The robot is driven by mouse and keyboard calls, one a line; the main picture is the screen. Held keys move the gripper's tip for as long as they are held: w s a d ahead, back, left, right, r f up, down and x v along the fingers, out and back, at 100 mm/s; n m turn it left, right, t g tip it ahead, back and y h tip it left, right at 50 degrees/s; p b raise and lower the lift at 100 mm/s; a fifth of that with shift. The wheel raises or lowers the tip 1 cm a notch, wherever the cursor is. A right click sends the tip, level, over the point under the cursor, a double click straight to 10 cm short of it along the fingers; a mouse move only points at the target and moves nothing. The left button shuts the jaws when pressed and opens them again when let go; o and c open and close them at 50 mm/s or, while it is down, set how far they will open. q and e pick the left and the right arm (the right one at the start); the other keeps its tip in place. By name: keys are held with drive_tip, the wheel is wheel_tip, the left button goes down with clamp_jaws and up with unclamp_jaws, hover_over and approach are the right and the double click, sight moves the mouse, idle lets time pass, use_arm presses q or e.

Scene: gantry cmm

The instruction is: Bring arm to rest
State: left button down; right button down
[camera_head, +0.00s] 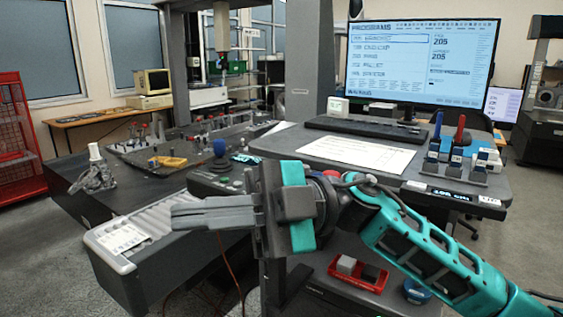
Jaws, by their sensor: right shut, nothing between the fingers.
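My right arm (425,245), teal and grey, comes in from the lower right and reaches across to the middle of the head view. My right gripper (183,212) points left, with its two grey fingers together and nothing between them. It is in front of the control panel (215,183) with a dark joystick knob and above the front of the machine bed's grey bellows cover (155,222), apparently not touching it. The gripper hides part of the panel and the desk's front edge. My left gripper is not in view.
A desk (470,183) at right carries a monitor (420,62), keyboard (368,131), paper sheet (345,152) and a holder with coloured-handled tools (458,158). A red tray (358,274) lies on the shelf below. A red rack (20,135) stands far left. Floor at lower left is clear.

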drive_tip(key=w+d+f+m+t+y, duration=0.3)
drive_tip(key=w+f+m+t, duration=0.15)
drive_tip(key=m+t, duration=0.5)
drive_tip(key=w+d+f+m+t+y, duration=0.3)
drive_tip(key=w+m+t, duration=0.2)
drive_tip(key=m+t, duration=0.45)
drive_tip(key=w+d+f+m+t+h, duration=0.1)
drive_tip(key=d+f+m+t+h, duration=0.2)
drive_tip(key=f+m+t+h, duration=0.25)
drive_tip(key=w+d+f+m+t+h, duration=0.2)
drive_tip(key=d+f+m+t+h, duration=0.15)
drive_tip(key=f+h, duration=0.35)
drive_tip(key=s+d+f+m+g+h, duration=0.1)
drive_tip(key=s+d+f+g+h, duration=0.1)
drive_tip(key=f, duration=0.7)
drive_tip(key=s+d+f+m+g+h, duration=0.1)
drive_tip(key=s+d+f+g+h, duration=0.2)
drive_tip(key=s+d+f, duration=0.3)
drive_tip(key=s+d+f+m+g+h, duration=0.2)
drive_tip(key=s+d+f+h, duration=0.2)
drive_tip(key=s+f, duration=0.4)
wheel_tip(320, 180, down, 4)
drive_tip(key=shift+s+d+f, duration=0.1)
drive_tip(key=shift+s+d, duration=0.15)
drive_tip(key=c, duration=1.8)
unclamp_jaws()
